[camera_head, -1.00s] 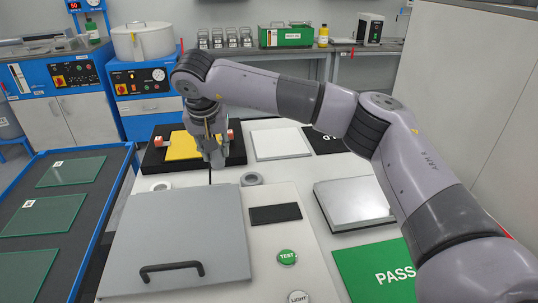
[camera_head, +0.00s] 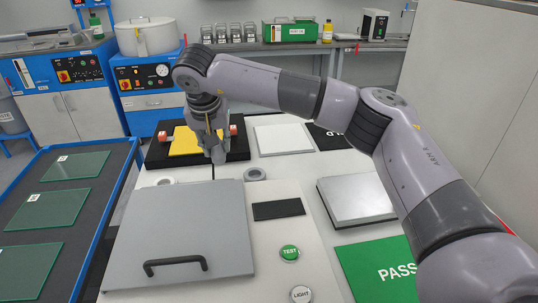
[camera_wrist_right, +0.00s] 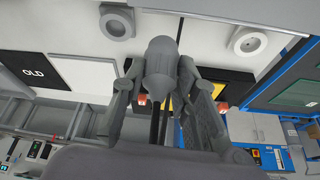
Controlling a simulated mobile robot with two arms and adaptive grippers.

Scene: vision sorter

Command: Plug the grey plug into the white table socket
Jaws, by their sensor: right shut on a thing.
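My right gripper (camera_head: 217,155) points down over the white table, behind the grey lid. In the right wrist view (camera_wrist_right: 160,95) its fingers are shut on the grey plug (camera_wrist_right: 165,62), with dark cable behind the plug. The plug is hard to make out in the head view. A whitish round socket (camera_head: 167,182) stands to the left of the gripper, partly hidden by the lid; it also shows in the right wrist view (camera_wrist_right: 249,42). A darker grey round socket (camera_head: 255,174) stands to the right, also in the right wrist view (camera_wrist_right: 117,22). The plug is apart from both. My left gripper is out of view.
The grey lid with a black handle (camera_head: 180,225) fills the table front. A yellow pad in a black tray (camera_head: 185,140) lies behind the gripper. A white panel (camera_head: 283,138), a silver box (camera_head: 355,195) and a green PASS mat (camera_head: 365,260) lie to the right.

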